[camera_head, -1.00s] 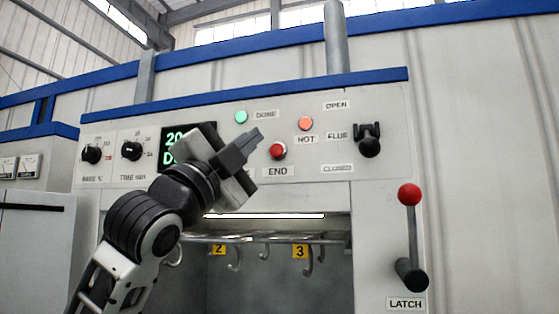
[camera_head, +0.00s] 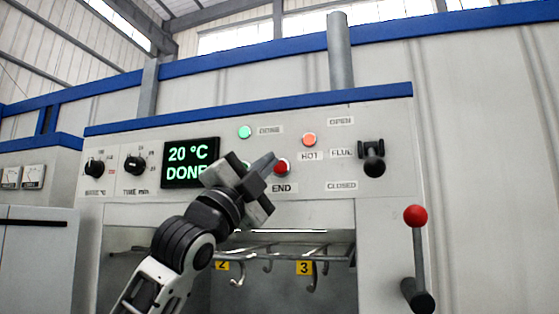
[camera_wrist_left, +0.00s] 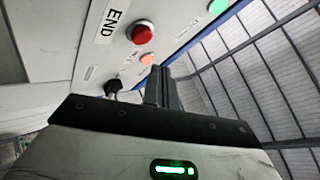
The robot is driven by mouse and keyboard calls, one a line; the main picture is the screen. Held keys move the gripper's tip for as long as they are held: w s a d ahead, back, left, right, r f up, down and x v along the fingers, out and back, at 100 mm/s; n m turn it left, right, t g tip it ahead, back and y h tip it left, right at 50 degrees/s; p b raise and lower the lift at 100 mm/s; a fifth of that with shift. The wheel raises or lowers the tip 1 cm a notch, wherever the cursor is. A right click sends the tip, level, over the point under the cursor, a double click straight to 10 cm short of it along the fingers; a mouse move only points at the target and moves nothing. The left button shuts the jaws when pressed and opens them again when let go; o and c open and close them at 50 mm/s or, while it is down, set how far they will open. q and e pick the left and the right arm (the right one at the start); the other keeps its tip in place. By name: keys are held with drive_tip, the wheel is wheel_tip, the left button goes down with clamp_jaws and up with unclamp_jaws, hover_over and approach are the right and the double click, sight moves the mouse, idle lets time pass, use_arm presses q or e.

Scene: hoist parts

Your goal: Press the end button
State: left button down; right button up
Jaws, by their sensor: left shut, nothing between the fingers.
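The red END button (camera_head: 281,167) is on the white control panel, above its "END" label. My left gripper (camera_head: 266,163) is shut and empty, its fingertips just left of the button in the head view. Whether they touch it cannot be told there. In the left wrist view the button (camera_wrist_left: 141,32) shows whole, up and left of the shut fingers (camera_wrist_left: 161,75), with a visible gap in the picture. My right gripper is not in view.
The display (camera_head: 190,163) reads 20 °C and DONE. A green DONE lamp (camera_head: 245,132) and an orange HOT lamp (camera_head: 309,139) are above the button. The black flue handle (camera_head: 373,160) and red-knobbed latch lever (camera_head: 415,216) are to the right. Hooks (camera_head: 313,278) hang in the opening below.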

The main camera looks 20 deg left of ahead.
sight(282, 160)
use_arm(q)
drive_tip(key=shift+w+p, duration=0.55)
drive_tip(key=shift+w, duration=0.65)
drive_tip(key=shift+w, duration=0.1)
idle(1.1)
drive_tip(key=shift+w+p, duration=0.3)
drive_tip(key=shift+p, duration=0.1)
drive_tip(key=shift+w+p, duration=0.45)
idle(0.5)
drive_tip(key=shift+s, duration=0.15)
drive_tip(key=shift+s+b, duration=0.4)
drive_tip(key=shift+s, duration=0.3)
